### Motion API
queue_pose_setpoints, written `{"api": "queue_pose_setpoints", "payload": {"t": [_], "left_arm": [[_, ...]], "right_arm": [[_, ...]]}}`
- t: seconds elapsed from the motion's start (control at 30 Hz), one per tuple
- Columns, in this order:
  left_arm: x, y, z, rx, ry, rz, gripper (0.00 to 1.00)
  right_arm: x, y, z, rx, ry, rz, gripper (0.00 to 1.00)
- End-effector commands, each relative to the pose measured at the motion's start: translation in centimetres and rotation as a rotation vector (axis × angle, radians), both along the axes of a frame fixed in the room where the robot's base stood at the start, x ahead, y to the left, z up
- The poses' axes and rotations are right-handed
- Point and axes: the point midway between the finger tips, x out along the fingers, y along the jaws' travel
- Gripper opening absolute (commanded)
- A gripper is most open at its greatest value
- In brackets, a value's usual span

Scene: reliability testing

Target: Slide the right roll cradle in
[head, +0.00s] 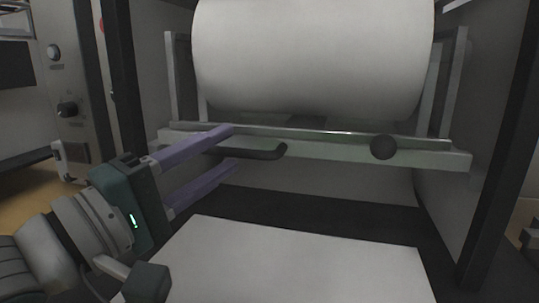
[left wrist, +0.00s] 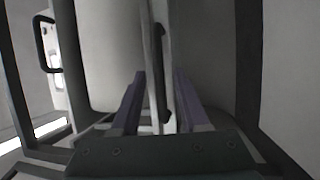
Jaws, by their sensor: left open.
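The roll cradle (head: 330,147) is a pale grey-green frame with a long front rail, and a large white roll (head: 313,55) rests on it. A dark bar handle (head: 262,154) and a round black knob (head: 383,147) sit on the rail's front. My left gripper (head: 235,147) is open, its two purple fingers above and below the handle's left part. In the left wrist view the handle (left wrist: 161,75) runs lengthwise between the spread fingers (left wrist: 158,78). I cannot tell whether either finger touches it. My right gripper is out of view.
Dark uprights of the machine frame (head: 497,150) stand on both sides of the cradle. A control panel (head: 68,100) with knobs is at the left. A flat white surface (head: 300,262) lies low in front. The space before the knob is clear.

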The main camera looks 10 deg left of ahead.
Motion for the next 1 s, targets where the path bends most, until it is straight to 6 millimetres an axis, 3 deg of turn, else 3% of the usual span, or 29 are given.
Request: {"api": "queue_pose_setpoints", "payload": {"t": [0.23,0.63,1.0], "left_arm": [[0.04,-0.02,-0.01,0.0,0.001,0.0,0.44],[0.03,0.0,-0.02,0.0,0.001,0.0,0.0],[0.02,0.01,-0.02,0.0,0.001,0.0,0.0]], "right_arm": [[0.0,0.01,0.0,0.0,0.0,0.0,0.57],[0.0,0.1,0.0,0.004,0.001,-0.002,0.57],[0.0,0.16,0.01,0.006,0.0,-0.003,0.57]]}}
